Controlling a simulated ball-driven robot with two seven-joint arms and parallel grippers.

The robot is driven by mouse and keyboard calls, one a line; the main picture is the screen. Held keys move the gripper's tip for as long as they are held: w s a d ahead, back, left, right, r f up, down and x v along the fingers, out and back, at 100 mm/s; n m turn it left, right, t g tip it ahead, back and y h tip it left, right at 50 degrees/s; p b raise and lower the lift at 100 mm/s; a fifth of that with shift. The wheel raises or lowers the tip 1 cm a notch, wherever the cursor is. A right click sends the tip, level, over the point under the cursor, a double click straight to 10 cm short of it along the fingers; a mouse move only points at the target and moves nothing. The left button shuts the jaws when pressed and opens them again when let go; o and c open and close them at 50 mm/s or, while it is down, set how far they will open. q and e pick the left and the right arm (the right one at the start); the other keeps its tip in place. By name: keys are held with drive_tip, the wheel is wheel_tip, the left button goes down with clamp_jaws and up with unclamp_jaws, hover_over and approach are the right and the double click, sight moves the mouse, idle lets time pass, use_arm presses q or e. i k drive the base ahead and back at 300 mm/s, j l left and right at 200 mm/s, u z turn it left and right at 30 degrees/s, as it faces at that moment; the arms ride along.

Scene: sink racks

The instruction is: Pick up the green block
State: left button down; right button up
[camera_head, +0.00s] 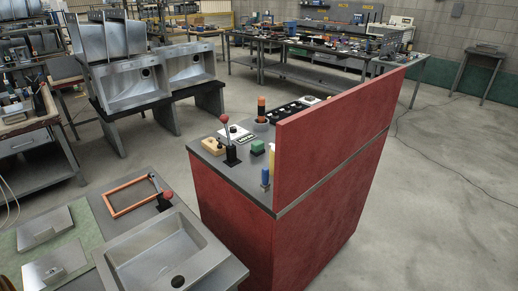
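The green block (257,146) is small and sits on the dark grey top of the red cabinet (237,215), near its middle. Nothing covers the block from this view. Neither of my grippers shows in the head view, so their distance to the block cannot be told.
A tall red panel (335,125) walls the cabinet's right side. A tan block (212,146) and an orange-black cylinder (261,108) share the top. A steel sink (160,258) and orange frame (131,196) lie at front left. Open floor (440,200) is at right.

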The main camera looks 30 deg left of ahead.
sight(257, 150)
drive_tip(key=u, duration=0.3)
drive_tip(key=i+l+u, duration=0.1)
drive_tip(key=l+u, duration=0.25)
drive_tip(key=i+l+u, duration=0.1)
drive_tip(key=l+u, duration=0.55)
